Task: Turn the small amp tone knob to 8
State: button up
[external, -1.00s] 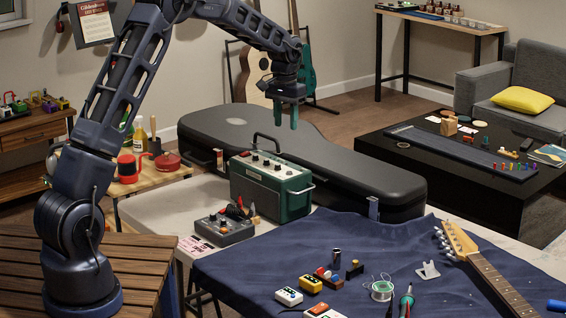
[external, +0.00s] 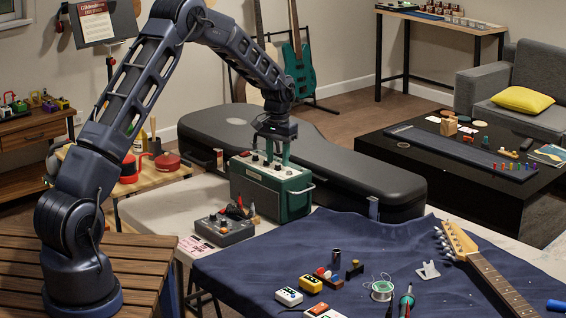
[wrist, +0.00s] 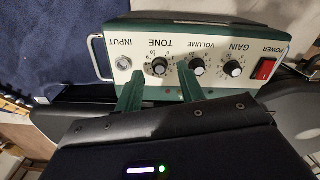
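The small green amp (external: 262,195) stands on the bench, its pale control panel on top. In the wrist view the panel (wrist: 215,45) appears upside down, labelled INPUT, TONE, VOLUME, GAIN and POWER. The black tone knob (wrist: 158,67) sits beside the input jack (wrist: 124,62). My gripper (external: 278,159) is low over the panel, pointing down. In the wrist view the green fingers of my gripper (wrist: 160,73) are open, one on each side of the tone knob with gaps. The knob's pointer setting is too small to read.
The volume knob (wrist: 197,67) is close beside the right finger. The gain knob (wrist: 232,69) and red power switch (wrist: 265,68) lie further right. A black guitar case (external: 370,175) lies behind the amp; a grey pedal unit (external: 225,230) stands in front.

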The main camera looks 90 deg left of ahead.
jog(key=shift+f, duration=0.7)
jog(key=shift+c, duration=0.5)
grip_shut()
jog(key=shift+m, duration=0.3)
